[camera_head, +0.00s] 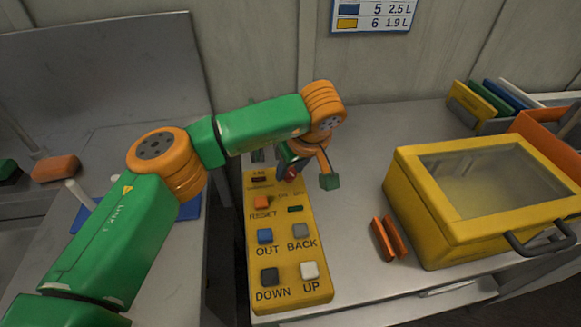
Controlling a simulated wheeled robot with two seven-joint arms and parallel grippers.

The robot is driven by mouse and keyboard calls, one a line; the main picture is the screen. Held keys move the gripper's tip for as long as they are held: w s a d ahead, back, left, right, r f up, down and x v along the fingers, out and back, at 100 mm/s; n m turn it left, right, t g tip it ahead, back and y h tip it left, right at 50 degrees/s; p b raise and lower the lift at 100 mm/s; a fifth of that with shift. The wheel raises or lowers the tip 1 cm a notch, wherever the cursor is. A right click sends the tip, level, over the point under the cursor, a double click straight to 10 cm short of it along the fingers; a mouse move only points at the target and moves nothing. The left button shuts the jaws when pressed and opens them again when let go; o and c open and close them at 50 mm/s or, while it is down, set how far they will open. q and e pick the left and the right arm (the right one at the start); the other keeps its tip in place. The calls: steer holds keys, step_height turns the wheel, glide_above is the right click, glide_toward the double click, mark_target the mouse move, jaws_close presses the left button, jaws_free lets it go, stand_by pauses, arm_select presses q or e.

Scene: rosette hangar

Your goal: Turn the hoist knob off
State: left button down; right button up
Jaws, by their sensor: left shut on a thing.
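The hoist control box (281,260) is a long yellow panel on the grey bench. A small red knob (291,173) with a pale mark sits near its far end, partly covered by my gripper. My left gripper (294,169) reaches down over that end from the green and orange arm and is shut on the knob. One green fingertip shows to the right of the knob; the hold itself is partly hidden. How far the knob is turned is unclear. My right gripper is not in view.
Nearer on the panel are an orange RESET button (262,203), a blue OUT button (265,236) and several others. A yellow glass-lidded box (424,220) stands right, with two orange pieces (389,239) beside it. Bench between panel and box is mostly clear.

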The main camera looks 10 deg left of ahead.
arm_select(q)
steer(key=shift+n, duration=0.3)
stand_by(0.4)
steer(key=shift+c, duration=2.1)
jaws_free()
steer(key=shift+r, duration=0.1)
steer(key=v, duration=0.7)
steer(key=shift+b, duration=0.45)
steer(key=shift+w, duration=0.1)
